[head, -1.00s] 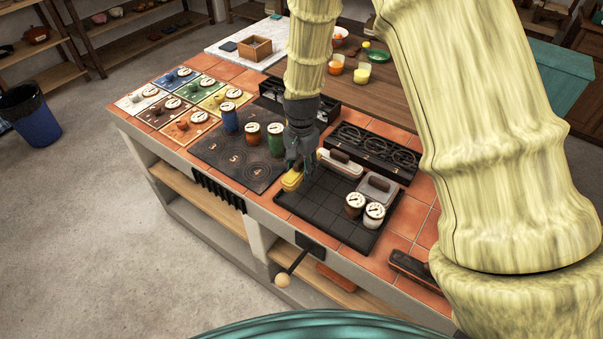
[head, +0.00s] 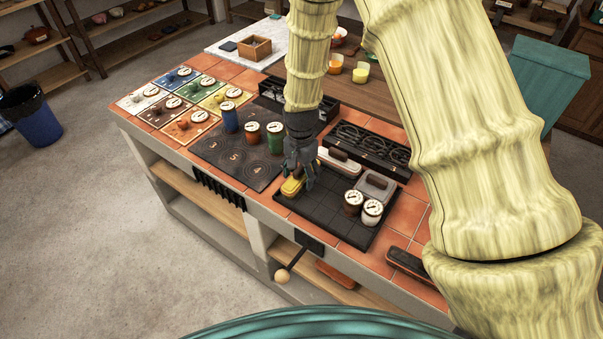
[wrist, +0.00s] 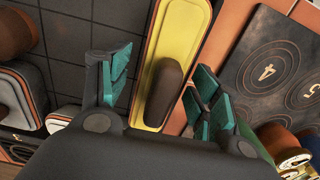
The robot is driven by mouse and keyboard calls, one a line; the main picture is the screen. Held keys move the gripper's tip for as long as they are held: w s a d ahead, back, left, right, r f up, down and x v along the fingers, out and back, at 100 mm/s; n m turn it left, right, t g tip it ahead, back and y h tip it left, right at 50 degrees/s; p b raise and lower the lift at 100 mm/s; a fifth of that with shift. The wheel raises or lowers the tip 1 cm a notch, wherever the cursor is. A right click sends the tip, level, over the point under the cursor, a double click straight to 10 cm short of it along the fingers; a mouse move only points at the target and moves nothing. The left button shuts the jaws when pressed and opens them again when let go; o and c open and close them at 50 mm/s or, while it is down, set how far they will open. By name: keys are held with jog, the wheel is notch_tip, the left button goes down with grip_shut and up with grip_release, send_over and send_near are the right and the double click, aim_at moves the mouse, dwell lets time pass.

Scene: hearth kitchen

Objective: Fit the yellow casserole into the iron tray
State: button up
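The yellow casserole (head: 291,187) sits at the left edge of the black iron tray (head: 334,211), largely hidden by my gripper in the head view. In the wrist view the casserole (wrist: 176,45) is a long yellow lidded dish with a dark brown knob handle (wrist: 165,90). It lies along the edge of the gridded tray (wrist: 80,45); I cannot tell whether it is fully seated. My gripper (wrist: 160,88) is open, its teal finger pads on either side of the handle with gaps showing. In the head view my gripper (head: 299,180) is right over the casserole.
A white dish (head: 338,161), a grey dish (head: 375,186) and two lidded jars (head: 362,207) are on the tray. A dark hotplate (head: 235,158) with numbered rings and several jars lies to the left. A black rack (head: 366,151) stands behind the tray.

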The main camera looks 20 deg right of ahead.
aim_at(301, 167)
jog(key=shift+r+b, duration=1.35)
jog(key=shift+r, duration=4.75)
